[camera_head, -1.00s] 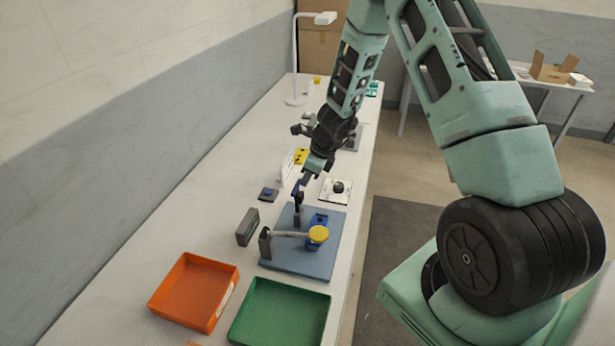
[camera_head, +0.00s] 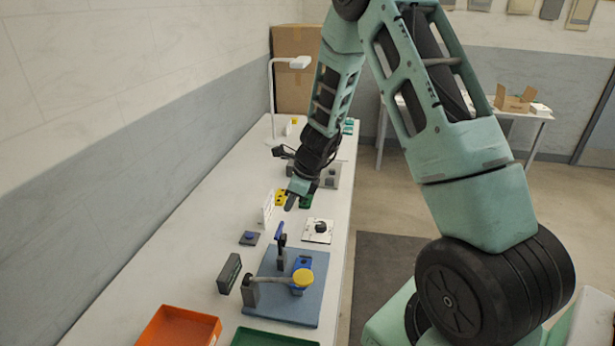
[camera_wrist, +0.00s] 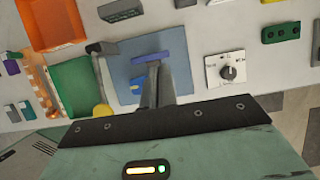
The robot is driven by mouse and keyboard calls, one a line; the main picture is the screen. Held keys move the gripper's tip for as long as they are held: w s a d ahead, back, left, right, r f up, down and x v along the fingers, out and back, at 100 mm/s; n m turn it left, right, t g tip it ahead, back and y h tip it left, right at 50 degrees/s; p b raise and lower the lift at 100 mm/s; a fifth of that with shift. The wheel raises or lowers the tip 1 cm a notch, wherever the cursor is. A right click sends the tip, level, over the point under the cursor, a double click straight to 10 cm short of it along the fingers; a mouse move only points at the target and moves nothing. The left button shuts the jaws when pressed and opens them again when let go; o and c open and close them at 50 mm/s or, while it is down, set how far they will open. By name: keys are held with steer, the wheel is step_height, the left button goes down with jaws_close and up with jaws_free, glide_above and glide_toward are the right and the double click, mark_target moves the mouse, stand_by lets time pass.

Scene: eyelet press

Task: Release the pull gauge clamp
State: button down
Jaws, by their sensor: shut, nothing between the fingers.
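The pull gauge fixture stands on a blue-grey base plate (camera_head: 283,312). It has a dark post with a blue handle (camera_head: 280,234) on top, a blue block (camera_head: 303,263), and a grey lever arm ending in a yellow knob (camera_head: 303,277). In the wrist view the blue handle (camera_wrist: 152,57) lies crosswise just beyond my fingertips, and the yellow knob (camera_wrist: 103,111) is partly hidden by my wrist. My gripper (camera_head: 289,204) is shut and empty, above and apart from the blue handle in the head view. I cannot tell whether the clamp still grips anything.
An orange tray (camera_head: 215,327) and a green tray (camera_head: 272,339) lie in front of the plate. A grey box (camera_head: 228,273) stands left of it. A white dial panel (camera_head: 329,235) and a small dark block with a blue top (camera_head: 249,238) lie beyond. A white card stands near my gripper.

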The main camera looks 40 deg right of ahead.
steer(key=s+v, duration=0.1)
steer(key=v, duration=1)
steer(key=shift+d, duration=0.35)
steer(key=shift+f, duration=0.1)
